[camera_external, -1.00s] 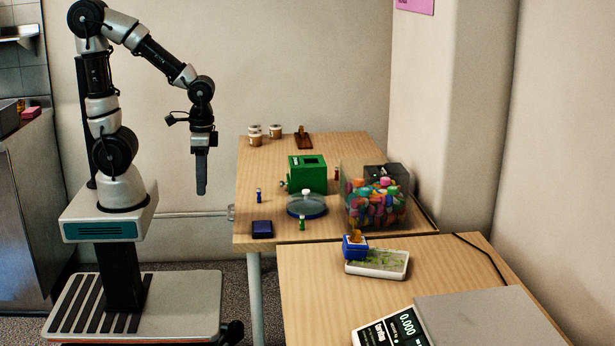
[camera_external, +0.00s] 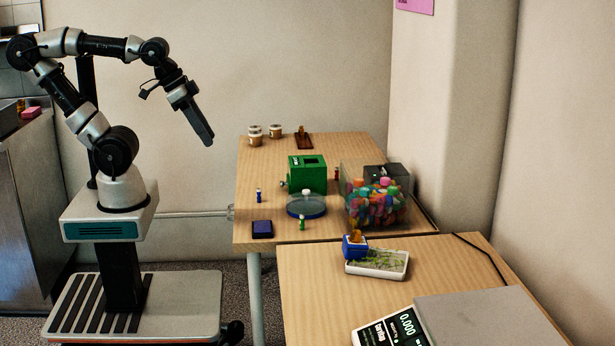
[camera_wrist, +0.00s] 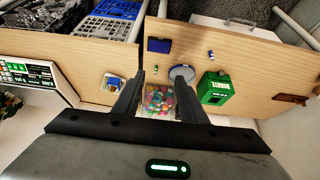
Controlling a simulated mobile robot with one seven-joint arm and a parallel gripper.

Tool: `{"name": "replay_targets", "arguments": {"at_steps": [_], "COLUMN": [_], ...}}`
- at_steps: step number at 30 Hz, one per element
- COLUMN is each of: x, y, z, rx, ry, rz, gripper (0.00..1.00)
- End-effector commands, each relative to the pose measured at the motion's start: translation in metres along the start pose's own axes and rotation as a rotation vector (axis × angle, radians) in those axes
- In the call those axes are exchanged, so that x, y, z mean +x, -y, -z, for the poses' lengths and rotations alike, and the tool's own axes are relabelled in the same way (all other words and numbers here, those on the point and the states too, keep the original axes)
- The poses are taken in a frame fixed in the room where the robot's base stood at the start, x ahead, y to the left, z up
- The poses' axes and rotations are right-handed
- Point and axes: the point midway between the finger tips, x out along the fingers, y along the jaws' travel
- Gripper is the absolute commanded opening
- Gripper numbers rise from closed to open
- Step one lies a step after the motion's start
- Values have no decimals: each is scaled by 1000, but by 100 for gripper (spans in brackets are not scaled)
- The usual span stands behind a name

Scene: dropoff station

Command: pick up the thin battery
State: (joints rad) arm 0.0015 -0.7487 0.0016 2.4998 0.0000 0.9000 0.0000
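Several small upright cylinders that look like batteries stand on the far table (camera_external: 275,180). A blue one (camera_external: 258,195) stands at the left, a green one (camera_external: 302,222) near the front edge, and a red one (camera_external: 336,173) right of the green box. The blue one (camera_wrist: 211,55) and the green one (camera_wrist: 155,70) also show in the wrist view. I cannot tell surely which is the thin one; the blue one looks slim. My gripper (camera_external: 207,139) is in the air left of the table, tilted down to the right. In the wrist view its fingers (camera_wrist: 159,84) are apart and empty.
A green donation box (camera_external: 307,174), a round blue-based dish (camera_external: 307,208), a dark blue flat box (camera_external: 262,229) and a clear bin of colourful pieces (camera_external: 375,205) share the table. Tubs (camera_external: 255,137) stand at the back. A scale (camera_external: 470,320) is on the near table.

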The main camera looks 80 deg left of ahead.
Motion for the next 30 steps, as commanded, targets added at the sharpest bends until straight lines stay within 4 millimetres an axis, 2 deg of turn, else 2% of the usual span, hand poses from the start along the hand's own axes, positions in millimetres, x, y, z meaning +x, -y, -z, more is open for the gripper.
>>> {"name": "replay_targets", "arguments": {"at_steps": [5,12,14,16,26,30], "x": [15,62,64,62,60,60], "y": [0,0,0,0,0,10], "z": [-8,-34,-35,-33,-31,-15], "rx": [0,0,0,0,1,7], "ry": [-1,0,0,-1,1,30], "rz": [1,1,1,1,0,-20], "gripper": [38,38,38,33,33,33]}}
